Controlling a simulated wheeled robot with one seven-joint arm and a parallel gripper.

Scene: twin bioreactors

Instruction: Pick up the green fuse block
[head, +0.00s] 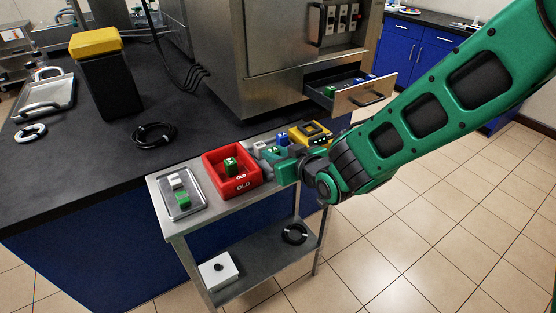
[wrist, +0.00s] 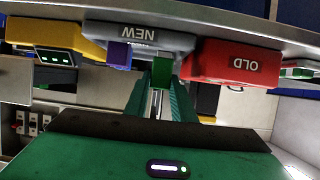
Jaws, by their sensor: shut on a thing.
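My gripper (wrist: 162,88) is shut on a green fuse block (wrist: 162,70), which sits between the fingertips in the wrist view. In the head view my gripper (head: 282,160) is at the grey bin, right of the red OLD bin (head: 215,187), and hides much of the grey bin. I cannot tell whether the held block still touches the bin. Another green block (head: 231,164) is in the red bin, and one (head: 183,199) lies in the metal tray.
The metal tray (head: 190,212) also holds a white block (head: 175,181). A yellow device (head: 310,133) stands at the cart's far end. Behind it, an open drawer (head: 358,98) holds green and blue blocks. The black bench (head: 60,180) borders the cart (head: 168,217).

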